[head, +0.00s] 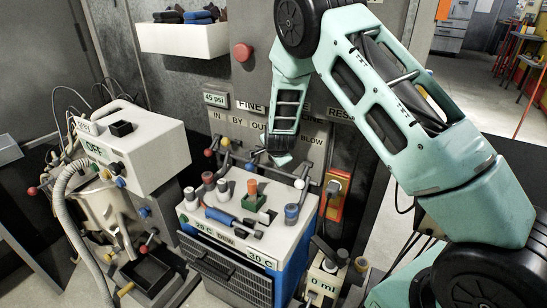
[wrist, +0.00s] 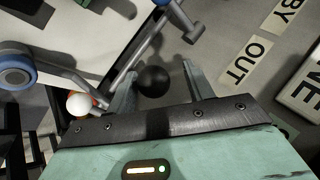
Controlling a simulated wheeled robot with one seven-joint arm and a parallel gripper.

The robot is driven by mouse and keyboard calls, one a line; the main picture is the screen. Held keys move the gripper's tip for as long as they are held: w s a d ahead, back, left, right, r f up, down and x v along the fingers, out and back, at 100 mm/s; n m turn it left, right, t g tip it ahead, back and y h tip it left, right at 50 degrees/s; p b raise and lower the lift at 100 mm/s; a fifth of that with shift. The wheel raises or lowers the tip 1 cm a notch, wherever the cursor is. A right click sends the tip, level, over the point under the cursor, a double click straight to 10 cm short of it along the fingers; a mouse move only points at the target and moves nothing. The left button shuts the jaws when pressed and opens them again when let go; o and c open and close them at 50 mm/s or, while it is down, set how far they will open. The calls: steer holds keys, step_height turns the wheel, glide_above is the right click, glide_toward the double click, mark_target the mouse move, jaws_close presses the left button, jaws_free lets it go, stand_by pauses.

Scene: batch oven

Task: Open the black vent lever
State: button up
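The black vent lever's round black knob (wrist: 153,80) shows in the wrist view between the two fingers of my gripper (wrist: 160,76). The fingers are apart, with a clear gap on the right side of the knob; the left finger is close to it. I cannot tell how deep the knob sits between them. In the head view my gripper (head: 281,157) points down at the row of levers behind the white-topped unit, and it hides the black knob there.
A white knob (wrist: 78,104) and a blue knob (wrist: 162,3) flank the black one. A red knob (head: 208,152) is further left. The white-topped unit (head: 255,232) with several loose parts stands in front. The labelled panel (head: 265,120) is close behind.

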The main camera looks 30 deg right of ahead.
steer(key=shift+s+f, duration=0.1)
steer(key=shift+f, duration=0.05)
steer(key=shift+s+a+r, duration=0.15)
steer(key=shift+s+r, duration=0.1)
steer(key=v, duration=1.6)
steer(key=shift+s+r+p, duration=0.2)
steer(key=shift+r+p, duration=0.05)
steer(key=shift+p, duration=0.2)
steer(key=shift+a, duration=0.1)
steer(key=s+a+r+n+g+y, duration=0.3)
steer(key=s+a+n+g+y, duration=0.15)
steer(key=s+a+n, duration=1)
steer(key=s+a+r+n+g, duration=0.1)
steer(key=s+n, duration=0.4)
steer(key=s, duration=0.4)
steer(key=s+a+r+n+g+p, duration=0.1)
steer(key=s+n, duration=0.4)
steer(key=s, duration=0.5)
steer(key=shift+a+r+g+h, duration=0.45)
steer(key=shift+a+r+g, duration=0.3)
